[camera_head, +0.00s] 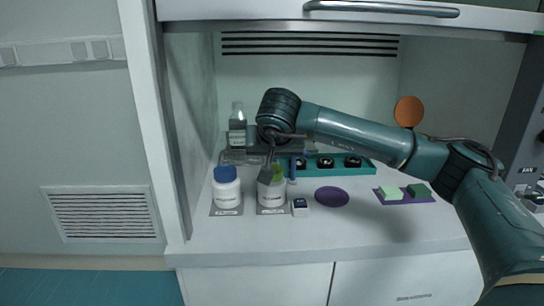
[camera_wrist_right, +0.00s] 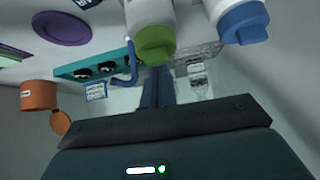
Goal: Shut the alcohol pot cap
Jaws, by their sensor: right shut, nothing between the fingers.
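A white pot with a green cap (camera_head: 272,195) stands inside the hood; its label is too small to read. Its green cap (camera_wrist_right: 155,44) is over the pot's mouth in the right wrist view; I cannot tell whether it is fully seated. A similar white pot with a blue cap (camera_head: 227,190) stands just left of it, and it also shows in the right wrist view (camera_wrist_right: 240,18). My right gripper (camera_head: 267,174) is shut and empty, fingers pointing down at the green cap and partly hiding it. Its fingertips show in the wrist view (camera_wrist_right: 157,75), close to the cap; contact is unclear. My left gripper is out of view.
A clear bottle (camera_head: 237,130) stands behind the pots. A teal rack with black round items (camera_head: 335,171) lies behind. A purple disc (camera_head: 331,196), a small white-and-blue box (camera_head: 300,207) and a purple tray with green blocks (camera_head: 382,199) lie to the right. The front of the worktop is clear.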

